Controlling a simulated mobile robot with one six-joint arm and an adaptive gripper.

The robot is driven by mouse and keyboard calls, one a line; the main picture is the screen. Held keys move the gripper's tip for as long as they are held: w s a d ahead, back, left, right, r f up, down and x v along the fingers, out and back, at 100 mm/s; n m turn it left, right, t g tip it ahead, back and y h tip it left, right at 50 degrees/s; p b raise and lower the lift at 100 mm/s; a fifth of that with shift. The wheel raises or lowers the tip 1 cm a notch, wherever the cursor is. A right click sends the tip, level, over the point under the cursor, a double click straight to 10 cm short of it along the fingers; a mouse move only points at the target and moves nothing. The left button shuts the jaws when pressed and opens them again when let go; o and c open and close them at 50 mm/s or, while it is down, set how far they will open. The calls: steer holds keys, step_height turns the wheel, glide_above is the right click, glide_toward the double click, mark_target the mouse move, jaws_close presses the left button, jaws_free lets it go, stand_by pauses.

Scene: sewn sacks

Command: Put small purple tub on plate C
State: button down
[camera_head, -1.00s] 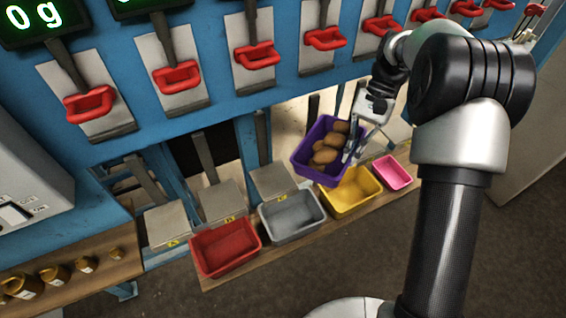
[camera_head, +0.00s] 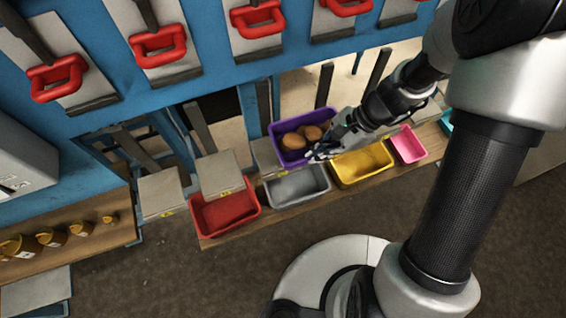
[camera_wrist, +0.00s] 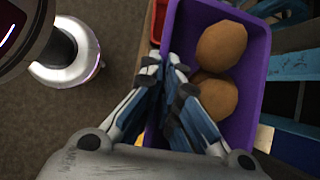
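The small purple tub (camera_head: 288,157) holds brown potato-like lumps (camera_head: 294,141). It is in the air at the third plate from the left (camera_head: 266,158), covering part of that plate; I cannot tell whether they touch. My gripper (camera_head: 319,153) is at the tub's right side. In the wrist view the fingers (camera_wrist: 172,66) are closed together on the near wall of the tub (camera_wrist: 250,95). Two more grey plates, the first (camera_head: 160,192) and the second (camera_head: 219,173), stand to the left. Their yellow labels are too small to read surely.
A red tub (camera_head: 226,209), a grey tub (camera_head: 297,185), a yellow tub (camera_head: 361,165) and a pink tub (camera_head: 407,145) stand in a row on a wooden shelf. Red handles (camera_head: 158,46) hang on the blue frame above. Brass weights (camera_head: 52,237) sit at left.

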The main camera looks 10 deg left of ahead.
steer(key=s+a, duration=0.1)
steer(key=a, duration=0.2)
steer(key=s+a+b, duration=0.1)
steer(key=a, duration=0.1)
steer(key=s+a, duration=0.1)
steer(key=a, duration=0.2)
steer(key=shift+s+a, duration=0.1)
steer(key=shift+a, duration=0.2)
steer(key=shift+f+b, duration=1.05)
steer(key=shift+f, duration=0.75)
steer(key=shift+r, duration=0.1)
steer(key=c, duration=2.3)
jaws_free()
steer(key=shift+f, duration=0.25)
steer(key=o, duration=0.5)
steer(key=shift+r, duration=0.15)
